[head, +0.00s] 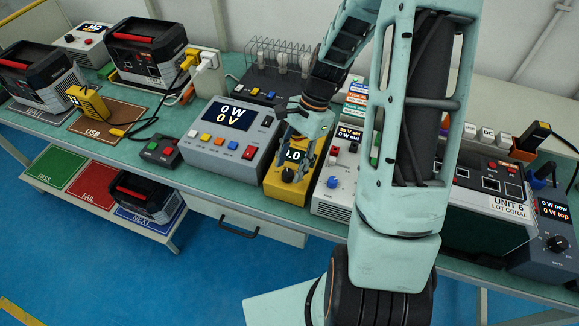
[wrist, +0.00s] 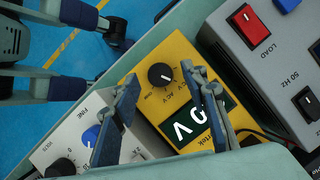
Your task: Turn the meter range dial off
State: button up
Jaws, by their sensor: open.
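The yellow meter (head: 289,183) stands on the green bench, between a grey power meter and a white supply box. In the wrist view the meter (wrist: 150,80) shows a black range dial (wrist: 161,76) with a white pointer line, and a dark display with white characters. The dial also shows in the head view (head: 289,174), low on the meter's face. My gripper (head: 307,160) is over the meter. In the wrist view my gripper (wrist: 159,104) is open and empty, its fingers on either side of the dial area. Whether they touch the meter is unclear.
The grey power meter (head: 226,137) with a red LOAD switch (wrist: 248,24) is close on one side. The white supply (head: 334,186) with a blue knob (wrist: 91,136) is close on the other. A shelf with PASS, FAIL and NEXT mats (head: 97,184) sits lower left.

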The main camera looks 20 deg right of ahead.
jog(key=shift+s+a+f, duration=0.15)
jog(key=shift+a+f, duration=0.1)
jog(key=shift+f, duration=0.35)
grip_shut()
jog(key=shift+n, duration=0.3)
jog(key=n, duration=0.2)
jog(key=n+g+h, duration=0.1)
jog(key=n, duration=0.1)
jog(key=shift+w+a+n, duration=0.15)
jog(key=shift+w+n, duration=0.05)
jog(key=shift+n, duration=0.1)
jog(key=n+g+h, duration=0.1)
jog(key=n+h, duration=0.1)
jog(key=n, duration=0.2)
jog(key=shift+n+b, duration=0.3)
jog(key=shift+b, duration=0.05)
